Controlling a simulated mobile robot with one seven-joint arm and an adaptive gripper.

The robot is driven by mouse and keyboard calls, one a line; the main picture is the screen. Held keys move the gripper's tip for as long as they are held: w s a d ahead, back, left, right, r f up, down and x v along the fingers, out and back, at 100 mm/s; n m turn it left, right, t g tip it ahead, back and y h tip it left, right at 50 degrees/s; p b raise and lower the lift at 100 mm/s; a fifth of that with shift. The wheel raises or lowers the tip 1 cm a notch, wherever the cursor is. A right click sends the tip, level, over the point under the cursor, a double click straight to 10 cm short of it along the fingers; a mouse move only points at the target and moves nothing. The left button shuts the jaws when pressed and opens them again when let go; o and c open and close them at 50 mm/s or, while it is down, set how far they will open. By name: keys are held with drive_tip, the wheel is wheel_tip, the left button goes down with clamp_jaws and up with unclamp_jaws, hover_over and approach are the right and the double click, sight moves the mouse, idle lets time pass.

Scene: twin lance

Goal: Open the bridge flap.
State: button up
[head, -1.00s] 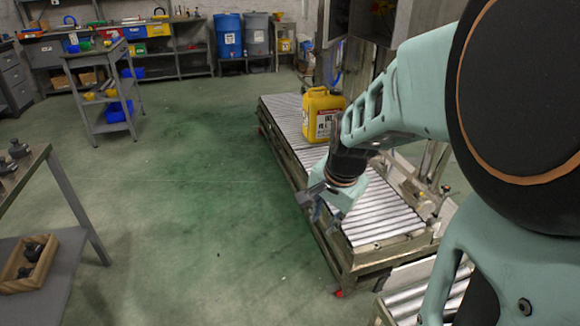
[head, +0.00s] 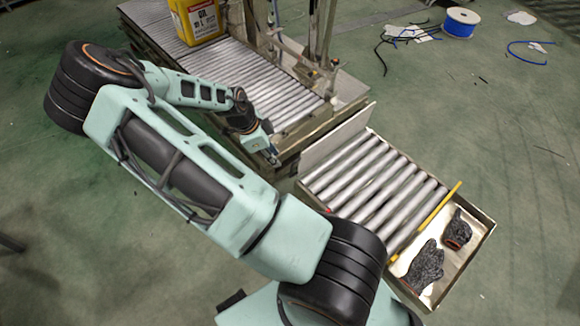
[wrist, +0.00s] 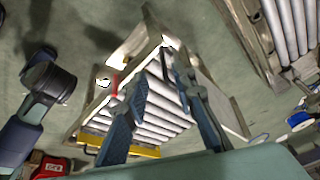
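The short roller section (head: 365,185), which looks like the bridge flap, lies flat near the end of the main conveyor in the head view. A yellow bar (head: 427,222) crosses its near right end, and a pale plate stands along its far left edge. The roller section also shows in the wrist view (wrist: 155,118), behind and between my fingers, with the yellow bar (wrist: 120,148) at its far end. My gripper (wrist: 156,72) is open with nothing between its fingers. In the head view my gripper (head: 272,156) is beside the main conveyor's end, left of the section, apparently apart from it.
The main conveyor (head: 245,85) carries a yellow jug (head: 198,18). A tray (head: 484,238) with dark gloves (head: 425,266) adjoins the short section's right end. A blue cable spool (head: 459,23) and loose cables lie on the floor behind. Floor at the right is mostly clear.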

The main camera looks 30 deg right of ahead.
sight(291, 177)
drive_tip(key=shift+m, duration=0.3)
drive_tip(key=b+x, duration=0.1)
drive_tip(key=x, duration=0.3)
drive_tip(key=d+b+x, duration=0.1)
drive_tip(key=x, duration=0.3)
drive_tip(key=b+x, duration=0.1)
drive_tip(key=x, duration=0.4)
drive_tip(key=shift+s+d+r, duration=0.15)
drive_tip(key=shift+r, duration=0.1)
drive_tip(key=shift+c, duration=0.5)
clamp_jaws()
